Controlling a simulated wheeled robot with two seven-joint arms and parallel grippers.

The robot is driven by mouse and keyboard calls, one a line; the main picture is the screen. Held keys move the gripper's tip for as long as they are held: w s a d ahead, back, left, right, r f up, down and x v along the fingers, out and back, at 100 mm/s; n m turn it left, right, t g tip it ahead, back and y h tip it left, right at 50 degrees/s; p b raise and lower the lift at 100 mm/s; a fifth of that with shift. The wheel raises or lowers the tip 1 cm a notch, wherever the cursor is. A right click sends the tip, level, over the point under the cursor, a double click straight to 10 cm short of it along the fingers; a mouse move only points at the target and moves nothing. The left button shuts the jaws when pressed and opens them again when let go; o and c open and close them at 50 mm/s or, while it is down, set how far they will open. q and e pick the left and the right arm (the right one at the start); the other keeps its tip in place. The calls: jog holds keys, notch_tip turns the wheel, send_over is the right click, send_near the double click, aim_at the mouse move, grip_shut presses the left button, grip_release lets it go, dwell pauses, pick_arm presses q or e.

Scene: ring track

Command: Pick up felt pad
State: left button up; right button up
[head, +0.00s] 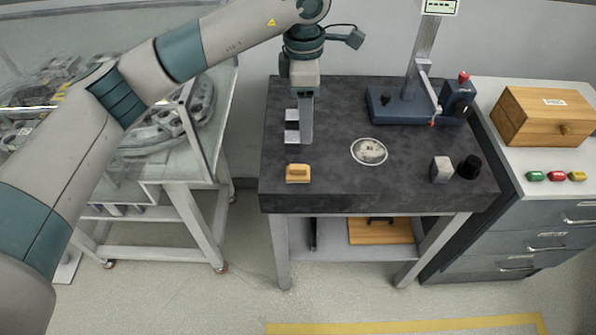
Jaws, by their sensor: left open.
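A small tan block with a raised top, which looks most like the felt pad (298,173), lies near the front left corner of the dark stone table (340,190). My left gripper (299,138) points down over the left part of the table, a little behind the tan block in the picture. Its jaws are open, with nothing seen between them. It looks apart from the block; its exact height over the table is hard to tell. My right gripper is not in view.
A round pale disc (369,151) lies mid-table. A grey block (441,169) and a black cylinder (469,167) stand at the right. A gauge stand (400,107) is at the back right. A glass-sided cart (165,170) stands left, a drawer cabinet (545,205) right.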

pick_arm(q)
jog(key=shift+w+a+r, duration=0.2)
jog(key=shift+w+a, duration=0.1)
jog(key=shift+a, duration=0.15)
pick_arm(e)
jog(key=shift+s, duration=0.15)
pick_arm(q)
jog(key=shift+f, duration=0.1)
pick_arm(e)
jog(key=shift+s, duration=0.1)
pick_arm(q)
jog(key=p, duration=0.5)
send_over(301, 166)
notch_tip(301, 166, down, 11)
jog(key=shift+s+r, duration=0.1)
jog(key=shift+f, duration=0.65)
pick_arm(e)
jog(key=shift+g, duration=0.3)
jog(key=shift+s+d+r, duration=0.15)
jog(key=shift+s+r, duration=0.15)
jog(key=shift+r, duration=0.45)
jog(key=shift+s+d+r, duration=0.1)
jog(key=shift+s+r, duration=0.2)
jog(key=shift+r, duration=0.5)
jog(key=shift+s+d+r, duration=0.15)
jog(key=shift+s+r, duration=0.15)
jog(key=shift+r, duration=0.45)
